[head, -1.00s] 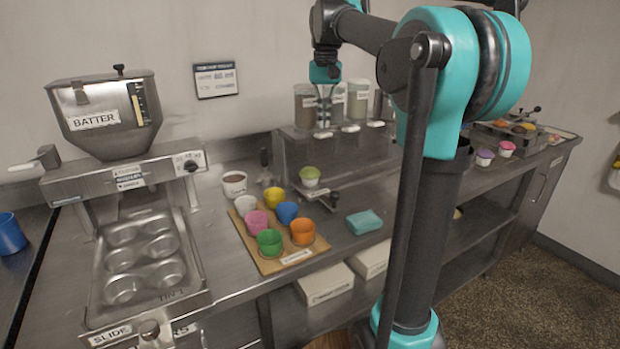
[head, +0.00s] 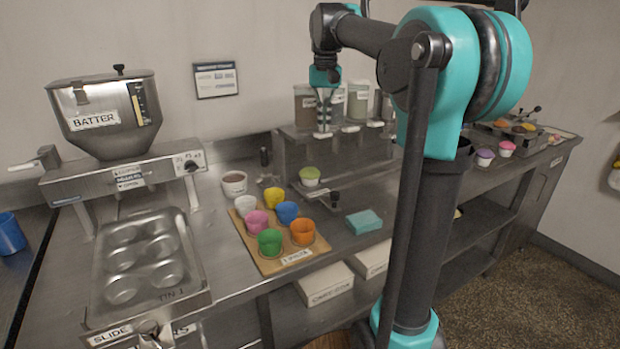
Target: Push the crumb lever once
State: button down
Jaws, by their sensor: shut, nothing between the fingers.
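A dispenser (head: 345,160) stands at the back of the counter with several clear topping jars along its top. A brown-filled jar (head: 305,108) is at its left, and paler jars (head: 358,100) stand to its right. Small pale lever tabs (head: 350,129) stick out at the front below the jars. Their lettering is too small to read, so I cannot tell which is the crumb lever. My gripper (head: 323,130) points down, shut and empty, in front of the left jar at the leftmost tab, which it largely hides. I cannot tell whether it touches it.
A green cup (head: 310,175) sits at the dispenser's lower left. A wooden board (head: 275,266) with several coloured cups, a teal block (head: 364,221) and a batter machine (head: 110,120) with a muffin tin (head: 190,280) share the counter.

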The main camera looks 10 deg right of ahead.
aim_at(324, 133)
jog(key=shift+f, duration=1.55)
jog(key=shift+r, duration=2.05)
notch_tip(324, 133, up, 6)
jog(key=shift+s, duration=0.1)
